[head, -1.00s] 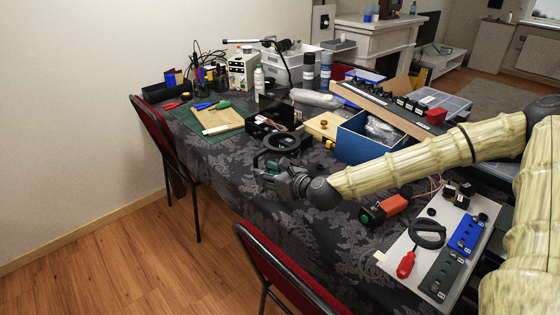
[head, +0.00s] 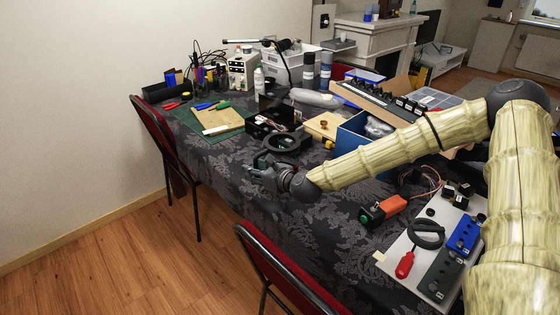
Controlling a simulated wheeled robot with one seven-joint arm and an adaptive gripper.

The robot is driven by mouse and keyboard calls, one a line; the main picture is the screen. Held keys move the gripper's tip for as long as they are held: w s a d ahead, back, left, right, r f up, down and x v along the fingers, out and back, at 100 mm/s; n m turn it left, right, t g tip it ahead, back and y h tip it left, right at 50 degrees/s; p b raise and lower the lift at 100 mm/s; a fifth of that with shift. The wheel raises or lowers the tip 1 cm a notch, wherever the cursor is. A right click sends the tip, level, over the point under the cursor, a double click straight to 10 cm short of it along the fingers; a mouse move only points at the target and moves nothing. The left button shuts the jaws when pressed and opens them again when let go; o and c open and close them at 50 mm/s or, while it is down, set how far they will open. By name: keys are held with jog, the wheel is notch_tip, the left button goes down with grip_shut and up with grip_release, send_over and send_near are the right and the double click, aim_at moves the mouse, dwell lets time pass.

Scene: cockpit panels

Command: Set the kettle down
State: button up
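I cannot make out a kettle in the head view. My gripper (head: 256,174) is at the end of the arm, in front of the table's near left edge. It points left, and its fingers are small and dark against the patterned tablecloth (head: 330,222). I cannot tell whether they are apart or closed, and I see nothing clearly held. A black ring-shaped object (head: 285,143) lies on the table just behind the gripper.
A blue box (head: 350,140) stands behind my forearm, partly hidden. An orange-and-green tool (head: 383,209) and a white panel (head: 400,262) with controls are at the right. A red chair (head: 275,268) stands in front, another (head: 155,135) at the left. Bare cloth lies below the gripper.

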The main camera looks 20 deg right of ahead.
grip_shut()
jog(key=shift+r, duration=0.15)
